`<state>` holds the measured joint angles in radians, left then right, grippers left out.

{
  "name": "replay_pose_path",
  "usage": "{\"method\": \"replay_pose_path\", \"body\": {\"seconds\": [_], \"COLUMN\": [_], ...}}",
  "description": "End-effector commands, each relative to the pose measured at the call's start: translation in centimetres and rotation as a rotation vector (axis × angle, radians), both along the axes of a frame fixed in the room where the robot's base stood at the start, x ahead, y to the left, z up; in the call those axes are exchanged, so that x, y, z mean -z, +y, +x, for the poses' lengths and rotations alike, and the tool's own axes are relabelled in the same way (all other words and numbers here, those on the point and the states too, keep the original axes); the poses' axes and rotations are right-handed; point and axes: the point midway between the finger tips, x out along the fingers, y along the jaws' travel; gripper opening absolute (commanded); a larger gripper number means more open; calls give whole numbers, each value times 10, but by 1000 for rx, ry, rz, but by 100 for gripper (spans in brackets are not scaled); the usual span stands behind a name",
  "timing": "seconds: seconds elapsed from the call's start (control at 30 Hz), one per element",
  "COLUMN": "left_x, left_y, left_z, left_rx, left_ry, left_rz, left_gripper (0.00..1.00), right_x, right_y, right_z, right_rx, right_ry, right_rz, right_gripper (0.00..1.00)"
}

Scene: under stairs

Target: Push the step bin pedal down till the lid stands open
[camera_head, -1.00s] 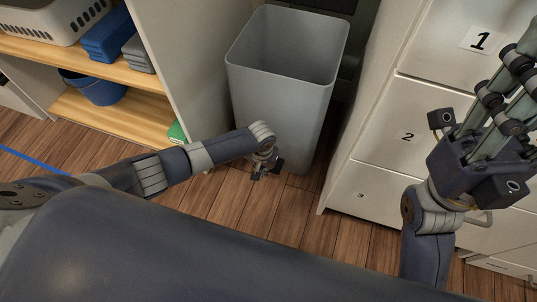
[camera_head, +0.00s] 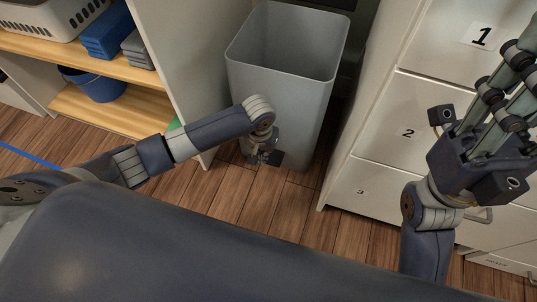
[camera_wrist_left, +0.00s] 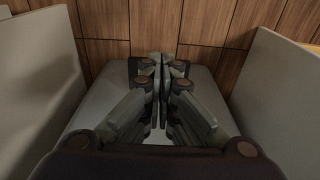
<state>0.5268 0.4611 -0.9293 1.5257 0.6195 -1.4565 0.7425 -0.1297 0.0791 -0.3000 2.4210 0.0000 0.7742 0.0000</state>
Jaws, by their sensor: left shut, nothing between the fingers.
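A tall grey bin (camera_head: 292,99) stands between the shelf's side panel and the white drawers in the head view. Its top is open and I look down into it; no lid clearly shows. I cannot make out a pedal; the bin's lower front is partly behind my left arm. My left gripper (camera_head: 270,158) is low at the bin's base, shut and empty. Whether it touches the bin I cannot tell. In the left wrist view its shut fingers (camera_wrist_left: 160,65) lie over a grey surface. My right gripper (camera_head: 503,100) is raised before the drawers, its fingertips cut off by the frame.
White drawers (camera_head: 400,130), numbered, stand close on the bin's right. A wooden shelf (camera_head: 110,107) with a blue tub (camera_head: 97,88) is at the left. Wooden floor (camera_head: 285,205) is clear in front of the bin. Something dark (camera_head: 364,35) is behind the bin.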

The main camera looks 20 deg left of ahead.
Motion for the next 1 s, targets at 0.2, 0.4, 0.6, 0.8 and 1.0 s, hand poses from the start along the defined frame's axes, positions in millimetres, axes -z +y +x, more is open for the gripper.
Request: {"method": "replay_pose_path", "body": {"seconds": [0.2,0.4,0.6,0.8,1.0], "left_x": [-20,-23,-22,-22,-22], "left_y": [1,0,0,0,1], "left_z": [-1,-2,-2,-2,-2], "left_rx": [-1,-1,-1,-1,-1], "left_ry": [-2,-2,-2,-1,-1], "left_rz": [1,1,1,0,1], "left_gripper": [0,0,0,0,0], "right_x": [0,0,0,0,0], "right_y": [0,0,0,0,0], "right_z": [0,0,0,0,0], "right_rx": [0,0,0,0,0], "right_ry": [0,0,0,0,0], "right_rz": [0,0,0,0,0], "right_gripper": [40,40,40,40,40]}}
